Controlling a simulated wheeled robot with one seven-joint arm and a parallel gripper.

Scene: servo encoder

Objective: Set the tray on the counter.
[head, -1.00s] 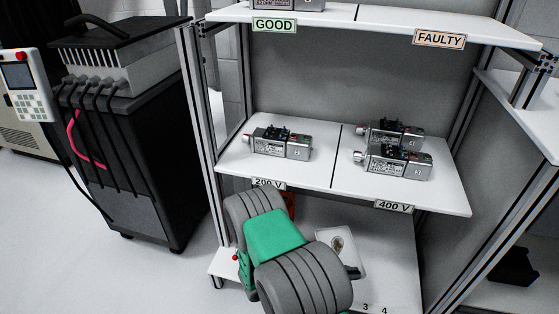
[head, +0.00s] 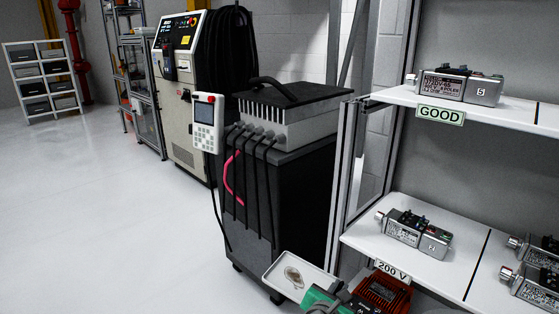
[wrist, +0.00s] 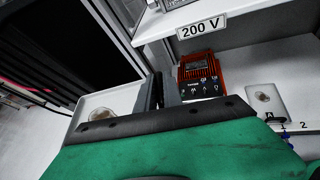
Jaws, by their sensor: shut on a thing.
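A shallow pale tray (head: 296,278) with a round brownish item in it is at the bottom of the head view, left of the shelf unit. It also shows in the wrist view (wrist: 88,103), left of my fingers. My gripper (wrist: 161,84) is shut on the tray at its right side; the grip itself is partly hidden by the fingers and the green wrist cover. The tray is held out over the floor, clear of the shelf's left end.
A red-orange device (head: 382,290) sits on the low shelf, close right of my gripper. A white piece with a round item (wrist: 265,103) lies farther right there. A black cabinet (head: 285,210) stands behind the tray. Open floor (head: 110,220) lies to the left.

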